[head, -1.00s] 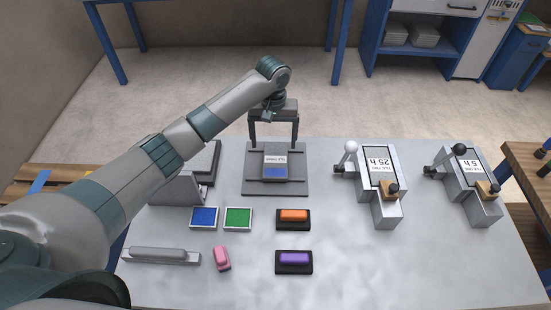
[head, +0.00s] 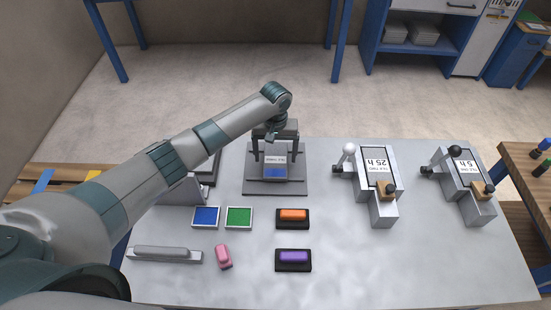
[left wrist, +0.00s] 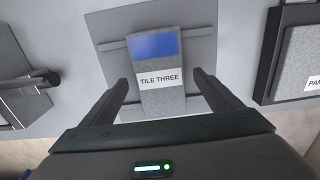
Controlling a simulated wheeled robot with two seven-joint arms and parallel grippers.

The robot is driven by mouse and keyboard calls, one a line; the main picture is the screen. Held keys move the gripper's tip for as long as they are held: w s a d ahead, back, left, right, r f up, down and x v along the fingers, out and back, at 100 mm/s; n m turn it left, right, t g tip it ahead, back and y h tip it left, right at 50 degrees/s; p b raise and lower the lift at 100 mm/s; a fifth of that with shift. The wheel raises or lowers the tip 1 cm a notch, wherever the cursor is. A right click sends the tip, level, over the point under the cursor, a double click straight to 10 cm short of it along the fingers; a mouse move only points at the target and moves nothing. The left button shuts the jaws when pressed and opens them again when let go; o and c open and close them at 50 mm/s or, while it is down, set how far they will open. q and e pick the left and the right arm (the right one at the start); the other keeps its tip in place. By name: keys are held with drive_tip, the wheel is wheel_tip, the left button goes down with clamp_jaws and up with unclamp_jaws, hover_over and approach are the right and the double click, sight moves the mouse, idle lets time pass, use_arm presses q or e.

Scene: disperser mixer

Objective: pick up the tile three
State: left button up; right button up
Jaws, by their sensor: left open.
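The tile three (head: 275,170) is a grey block with a blue patch and a white label. It lies on a grey plate (head: 262,187) at the back of the table. In the left wrist view the tile three (left wrist: 161,98) shows its label "TILE THREE" and lies between the two fingers. My left gripper (head: 276,158) is open above the tile, one finger on each side. In the left wrist view the fingers of my left gripper (left wrist: 162,95) stand apart from the tile's sides. My right gripper is not in view.
Blue (head: 206,217) and green (head: 239,217) pads lie in front of the plate. Orange (head: 293,215) and purple (head: 293,257) blocks, a pink piece (head: 223,256) and a grey bar (head: 165,254) are nearer. Two lever devices (head: 377,185) (head: 466,187) stand right.

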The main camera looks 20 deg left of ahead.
use_arm(q)
drive_tip(key=shift+f, duration=0.55)
drive_tip(key=c, duration=1.5)
drive_tip(key=shift+c, duration=0.2)
drive_tip(key=shift+r, duration=0.1)
